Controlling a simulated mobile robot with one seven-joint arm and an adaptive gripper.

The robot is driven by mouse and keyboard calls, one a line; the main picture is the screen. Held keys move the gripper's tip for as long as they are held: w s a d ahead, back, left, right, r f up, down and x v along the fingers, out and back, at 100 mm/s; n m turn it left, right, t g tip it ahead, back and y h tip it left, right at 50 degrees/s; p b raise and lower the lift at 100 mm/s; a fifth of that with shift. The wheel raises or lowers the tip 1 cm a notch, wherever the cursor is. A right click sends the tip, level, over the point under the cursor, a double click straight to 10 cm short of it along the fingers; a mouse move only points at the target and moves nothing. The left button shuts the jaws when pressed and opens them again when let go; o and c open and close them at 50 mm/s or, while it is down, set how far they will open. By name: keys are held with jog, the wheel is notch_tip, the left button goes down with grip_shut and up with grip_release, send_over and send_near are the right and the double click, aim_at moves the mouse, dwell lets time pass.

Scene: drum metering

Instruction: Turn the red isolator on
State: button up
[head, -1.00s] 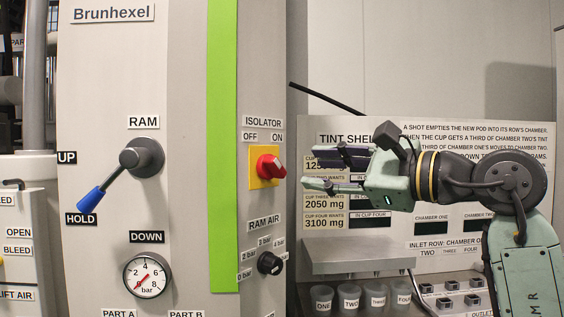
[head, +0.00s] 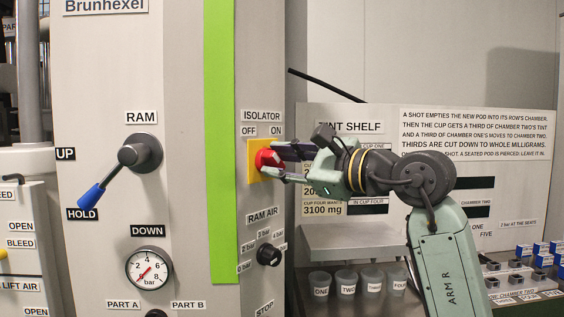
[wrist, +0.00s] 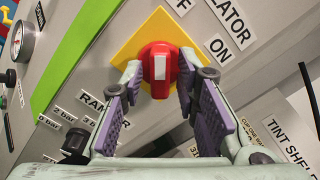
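The red isolator knob (head: 268,158) sits on a yellow square plate (head: 253,172), below the ISOLATOR, OFF and ON labels. The wrist view shows the knob (wrist: 158,70) face on. Its white mark lies along the picture's vertical, its upper end toward the OFF side. My gripper (head: 276,162) reaches the knob from the right. In the wrist view my gripper (wrist: 160,80) has one fingertip on each side of the knob, with the fingers apart. The fingertips are very close to its sides; I cannot tell whether they touch.
Below the isolator is the black RAM AIR knob (head: 269,255). The RAM lever (head: 140,152) with a blue grip and a pressure gauge (head: 148,268) are on the panel to the left. Labelled cups (head: 345,282) stand below the tint shelf board, near my arm.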

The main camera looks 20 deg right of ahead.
grip_shut()
jog(key=shift+m, duration=0.3)
jog(key=m+b, duration=0.1)
jog(key=m, duration=0.1)
jog(key=shift+m, duration=0.4)
jog(key=m+b, duration=0.1)
jog(key=m, duration=0.3)
jog(key=shift+m+b, duration=0.3)
jog(key=shift+b, duration=0.05)
jog(key=m+b, duration=0.1)
jog(key=m, duration=0.4)
jog(key=shift+b, duration=0.3)
jog(key=shift+r+m+b, duration=0.1)
jog(key=shift+m+b, duration=0.45)
jog(key=shift+m, duration=1.95)
jog(key=shift+d, duration=0.1)
